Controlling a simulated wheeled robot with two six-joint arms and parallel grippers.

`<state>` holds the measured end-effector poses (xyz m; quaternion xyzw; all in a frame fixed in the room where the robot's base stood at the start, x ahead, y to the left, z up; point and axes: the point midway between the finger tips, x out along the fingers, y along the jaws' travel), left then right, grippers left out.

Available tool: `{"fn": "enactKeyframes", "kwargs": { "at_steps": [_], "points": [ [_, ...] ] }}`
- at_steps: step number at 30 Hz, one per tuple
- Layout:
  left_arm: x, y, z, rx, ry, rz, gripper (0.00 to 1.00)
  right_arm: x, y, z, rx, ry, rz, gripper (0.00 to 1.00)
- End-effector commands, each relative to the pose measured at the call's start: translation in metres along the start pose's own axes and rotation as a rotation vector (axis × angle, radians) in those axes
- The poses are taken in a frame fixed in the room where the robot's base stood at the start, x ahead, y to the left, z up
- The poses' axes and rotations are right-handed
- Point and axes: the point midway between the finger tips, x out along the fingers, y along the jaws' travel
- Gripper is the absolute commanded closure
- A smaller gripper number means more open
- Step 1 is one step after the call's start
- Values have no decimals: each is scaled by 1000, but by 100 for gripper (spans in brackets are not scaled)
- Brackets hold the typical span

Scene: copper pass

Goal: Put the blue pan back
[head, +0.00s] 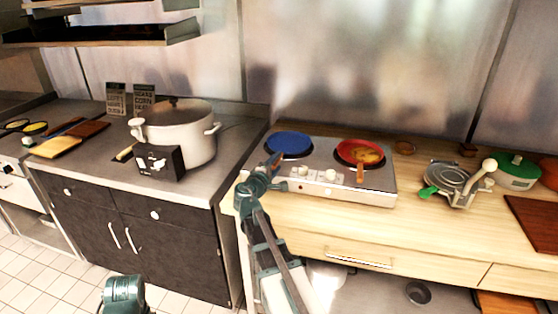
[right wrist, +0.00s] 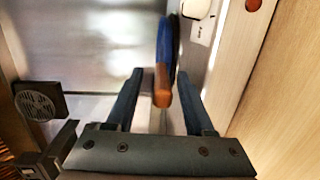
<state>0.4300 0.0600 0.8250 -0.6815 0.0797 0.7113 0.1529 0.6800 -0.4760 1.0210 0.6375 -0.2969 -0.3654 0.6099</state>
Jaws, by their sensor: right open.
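The blue pan (head: 289,144) sits on the left burner of the two-burner hot plate (head: 330,188). Its orange-brown handle points toward the front, partly hidden behind my right gripper (head: 272,166) in the head view. In the right wrist view, the pan (right wrist: 166,45) shows edge-on. Its handle (right wrist: 162,88) lies between the two open fingers of my right gripper (right wrist: 160,95), with a gap on either side. My left gripper's fingers are not seen; only a teal part of my left arm shows at the bottom left of the head view.
A red pan (head: 360,152) with food sits on the right burner. A large white pot (head: 180,135) and a dark box (head: 158,162) stand on the left counter. A metal press (head: 450,182) and a green-lidded pot (head: 517,170) stand right of the hot plate.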

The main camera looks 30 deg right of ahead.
Motion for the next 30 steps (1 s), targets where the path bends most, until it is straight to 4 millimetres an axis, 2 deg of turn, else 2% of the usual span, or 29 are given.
{"fn": "enactKeyframes", "kwargs": {
  "at_steps": [1, 3, 12, 18, 27, 30],
  "points": [
    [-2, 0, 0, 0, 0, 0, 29, -16, 1, 2, 0, 4, 0, 46],
    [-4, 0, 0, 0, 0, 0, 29, -31, 1, 2, 0, 4, 0, 46],
    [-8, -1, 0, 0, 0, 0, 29, -78, 0, 1, -1, 2, 0, 46],
    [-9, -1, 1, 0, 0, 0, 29, -89, 0, 0, -1, 1, 0, 46],
    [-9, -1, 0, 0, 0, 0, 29, -90, 0, 0, 1, 0, -2, 46],
    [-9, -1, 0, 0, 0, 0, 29, -98, -10, -2, 33, -6, -42, 46]
  ]
}}
